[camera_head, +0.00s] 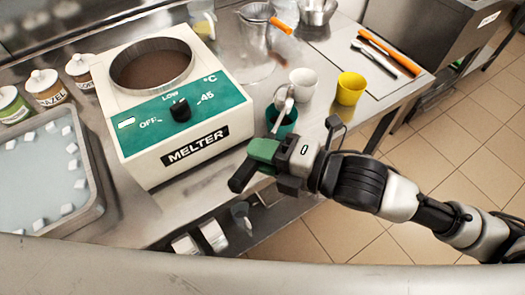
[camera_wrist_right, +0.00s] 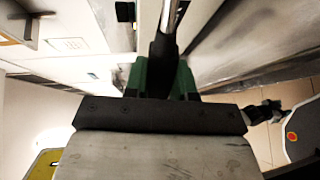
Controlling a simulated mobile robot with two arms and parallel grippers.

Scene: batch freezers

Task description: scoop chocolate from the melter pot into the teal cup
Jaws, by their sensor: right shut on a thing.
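The white and teal melter (camera_head: 180,110) stands on the steel counter. Its round pot (camera_head: 152,66) holds brown chocolate. The teal cup (camera_head: 284,126) stands to the right of the melter, partly hidden. My right gripper (camera_head: 265,153), with green fingers, is just in front of the cup. It is shut on the dark handle (camera_head: 242,177) of a metal utensil, which looks like a ladle. The utensil's metal part (camera_head: 286,98) shows at the teal cup's mouth; I cannot tell whether it touches. In the right wrist view, the dark handle (camera_wrist_right: 163,50) runs between the green fingers. My left gripper is out of view.
A white cup (camera_head: 303,82) and a yellow cup (camera_head: 351,88) stand close behind the teal cup. A metal pitcher (camera_head: 254,32) is behind the melter. Utensils (camera_head: 388,55) lie on a board at right. A tray (camera_head: 98,190) and jars (camera_head: 46,86) are at left.

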